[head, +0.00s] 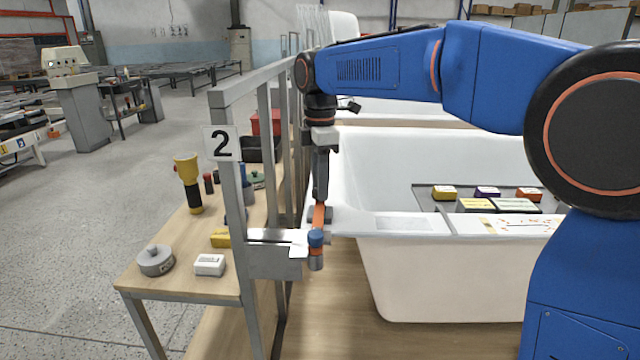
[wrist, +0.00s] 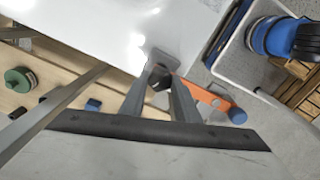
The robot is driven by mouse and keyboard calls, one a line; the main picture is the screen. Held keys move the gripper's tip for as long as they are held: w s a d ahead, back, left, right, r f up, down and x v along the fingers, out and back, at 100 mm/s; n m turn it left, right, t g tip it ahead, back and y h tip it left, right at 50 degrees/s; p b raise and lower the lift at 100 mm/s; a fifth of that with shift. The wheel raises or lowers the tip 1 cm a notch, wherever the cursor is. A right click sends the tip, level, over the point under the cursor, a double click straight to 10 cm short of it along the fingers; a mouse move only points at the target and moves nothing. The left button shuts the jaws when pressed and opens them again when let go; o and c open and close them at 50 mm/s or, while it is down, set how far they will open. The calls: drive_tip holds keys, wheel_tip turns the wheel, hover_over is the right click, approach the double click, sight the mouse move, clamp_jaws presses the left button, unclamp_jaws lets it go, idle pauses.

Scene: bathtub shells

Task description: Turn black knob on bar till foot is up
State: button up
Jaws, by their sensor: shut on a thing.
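The black knob (wrist: 159,76) sits between the two grey fingers of my gripper (wrist: 160,90) in the wrist view, and the gripper is shut on it. An orange bar (wrist: 207,97) runs out from beside the knob to a blue end piece (wrist: 238,116). In the head view my gripper (head: 320,195) points down at the orange bar (head: 319,214), beside the tub's near left corner. The knob is hidden there by the gripper. I cannot tell how high the foot stands.
A white bathtub shell (head: 440,275) is right of the bar, with small boxes on a dark tray (head: 425,192). A grey rail frame (head: 226,150) with a "2" sign stands left. Beyond it, a wooden table (head: 180,235) holds a yellow torch (head: 188,180) and other items.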

drive_tip(key=n, duration=0.5)
idle(0.6)
drive_tip(key=o, duration=1)
drive_tip(key=shift+o, duration=0.2)
wheel_tip(320, 180, up, 18)
drive_tip(key=shift+f, duration=0.25)
